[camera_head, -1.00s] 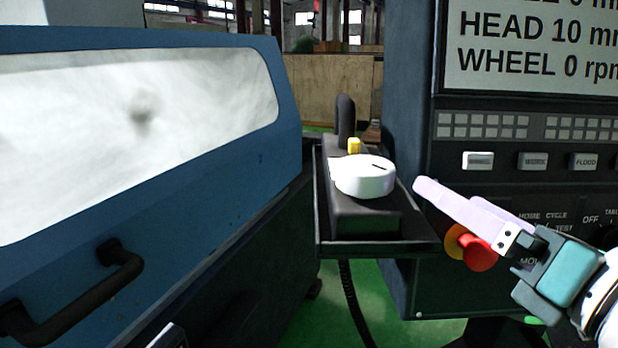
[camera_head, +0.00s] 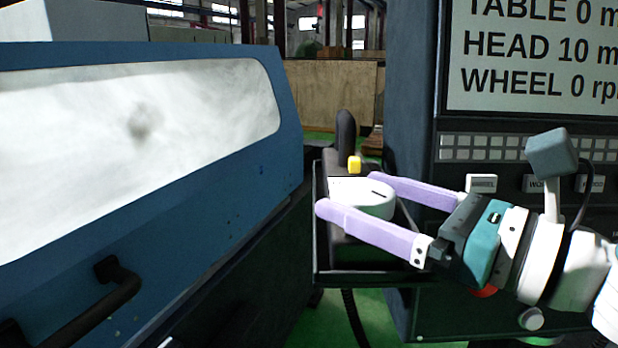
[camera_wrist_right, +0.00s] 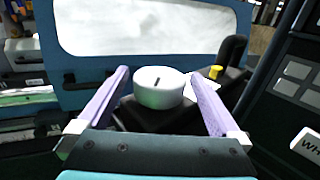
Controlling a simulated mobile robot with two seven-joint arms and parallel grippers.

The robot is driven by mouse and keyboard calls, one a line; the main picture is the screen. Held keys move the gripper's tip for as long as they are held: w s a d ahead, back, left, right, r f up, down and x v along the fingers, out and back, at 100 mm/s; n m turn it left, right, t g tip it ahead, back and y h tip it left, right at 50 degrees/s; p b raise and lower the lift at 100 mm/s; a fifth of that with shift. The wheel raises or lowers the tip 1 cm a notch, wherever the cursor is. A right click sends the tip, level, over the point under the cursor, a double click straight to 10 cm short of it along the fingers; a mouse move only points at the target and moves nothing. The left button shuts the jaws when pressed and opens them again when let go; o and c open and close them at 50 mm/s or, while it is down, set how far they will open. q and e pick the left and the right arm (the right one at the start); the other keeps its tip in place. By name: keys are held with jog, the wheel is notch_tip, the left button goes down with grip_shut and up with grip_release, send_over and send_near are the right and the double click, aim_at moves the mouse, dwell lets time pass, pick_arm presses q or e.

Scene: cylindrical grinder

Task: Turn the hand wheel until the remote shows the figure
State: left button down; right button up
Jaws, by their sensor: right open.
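The white hand wheel (camera_head: 365,199) with a dark mark on its top sits on the dark remote (camera_head: 345,250), which rests in a black tray beside the control cabinet. My right gripper (camera_head: 345,194) is open, with one lilac finger in front of the wheel and the other behind it. In the right wrist view the wheel (camera_wrist_right: 158,86) stands between the two spread fingers (camera_wrist_right: 160,88), with gaps on both sides. The display (camera_head: 540,50) reads "HEAD 10" and "WHEEL 0 rp", cut off at the right edge. My left gripper is not in view.
A yellow button (camera_head: 354,164) and a dark upright handle (camera_head: 345,132) stand just behind the wheel. The blue machine door (camera_head: 200,185) with its black handle (camera_head: 110,290) is at left. The control cabinet (camera_head: 412,80) stands close on the right.

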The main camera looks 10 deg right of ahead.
jog(key=shift+w+a, duration=0.35)
jog(key=shift+w, duration=0.1)
jog(key=c, duration=1.3)
jog(key=shift+r+m+t+h+p, duration=0.15)
jog(key=shift+m+t+h+p, duration=0.45)
jog(key=shift+m+h+p, duration=0.25)
jog(key=m+t+h+p, duration=0.1)
jog(key=m+h, duration=0.1)
jog(key=h, duration=0.1)
jog(key=m+t+h, duration=0.1)
jog(key=m+h, duration=0.1)
jog(key=h, duration=0.1)
jog(key=shift+p, duration=0.3)
jog(key=shift+d+m+h, duration=0.15)
jog(key=shift+m+h, duration=0.6)
jog(key=shift+h, duration=0.6)
jog(key=shift+h, duration=0.4)
